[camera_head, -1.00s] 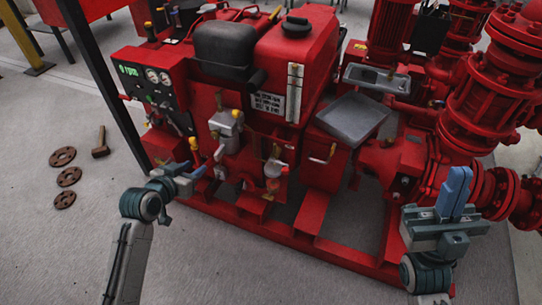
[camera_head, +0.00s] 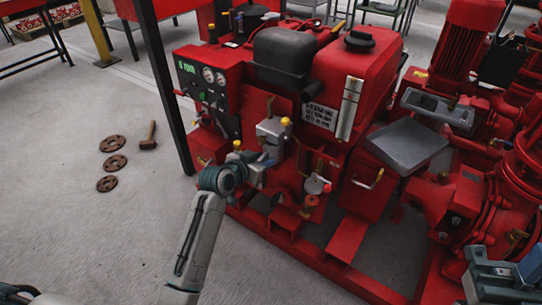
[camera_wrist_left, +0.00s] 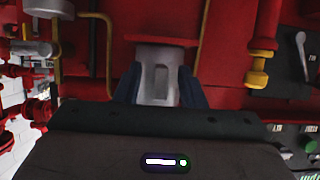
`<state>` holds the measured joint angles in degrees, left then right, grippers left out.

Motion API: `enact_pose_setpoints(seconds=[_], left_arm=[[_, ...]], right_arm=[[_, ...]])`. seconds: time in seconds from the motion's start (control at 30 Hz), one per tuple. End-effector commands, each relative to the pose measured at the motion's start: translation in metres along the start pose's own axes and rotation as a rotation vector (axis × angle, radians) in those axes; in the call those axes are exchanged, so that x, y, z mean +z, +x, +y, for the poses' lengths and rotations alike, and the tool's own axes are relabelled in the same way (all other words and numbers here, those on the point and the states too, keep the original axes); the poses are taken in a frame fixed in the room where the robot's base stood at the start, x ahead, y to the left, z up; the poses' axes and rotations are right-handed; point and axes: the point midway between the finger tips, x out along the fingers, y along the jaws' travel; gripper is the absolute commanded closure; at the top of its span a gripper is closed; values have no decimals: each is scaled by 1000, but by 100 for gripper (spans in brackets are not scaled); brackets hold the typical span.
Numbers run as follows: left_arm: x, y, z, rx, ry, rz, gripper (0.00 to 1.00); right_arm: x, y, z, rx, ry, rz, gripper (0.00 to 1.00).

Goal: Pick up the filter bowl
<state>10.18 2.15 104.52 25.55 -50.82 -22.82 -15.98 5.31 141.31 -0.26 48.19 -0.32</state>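The filter bowl is a pale grey metal cup with a vertical slot on its front; the left wrist view shows it (camera_wrist_left: 160,85) upright at the middle. My left gripper (camera_wrist_left: 160,92) has its dark blue fingers apart, one on each side of the bowl. I cannot make out clearly whether they touch it. In the head view my left gripper (camera_head: 267,165) is at the front of the red pumpset, just under a grey filter head (camera_head: 272,134), and hides much of the bowl. My right gripper (camera_head: 500,278) is cut off at the lower right edge.
A silver cup with a red piece (camera_head: 316,186) is right of my left gripper. Rusty discs (camera_head: 115,163) and a hammer (camera_head: 149,137) lie on the open floor.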

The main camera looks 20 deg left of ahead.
Motion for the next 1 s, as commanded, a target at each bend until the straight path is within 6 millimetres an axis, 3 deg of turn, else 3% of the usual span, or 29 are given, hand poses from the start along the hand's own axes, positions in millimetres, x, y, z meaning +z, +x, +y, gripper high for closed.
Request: enact_pose_setpoints(seconds=[0.23,0.43,1.0], left_arm=[[0,2,0,0,0,0,64],[0,2,0,0,0,0,100],[-10,-2,0,0,1,4,100]], right_arm=[[-2,2,0,1,0,10,100],[-2,2,0,4,0,8,100],[0,4,1,7,-1,0,100]])
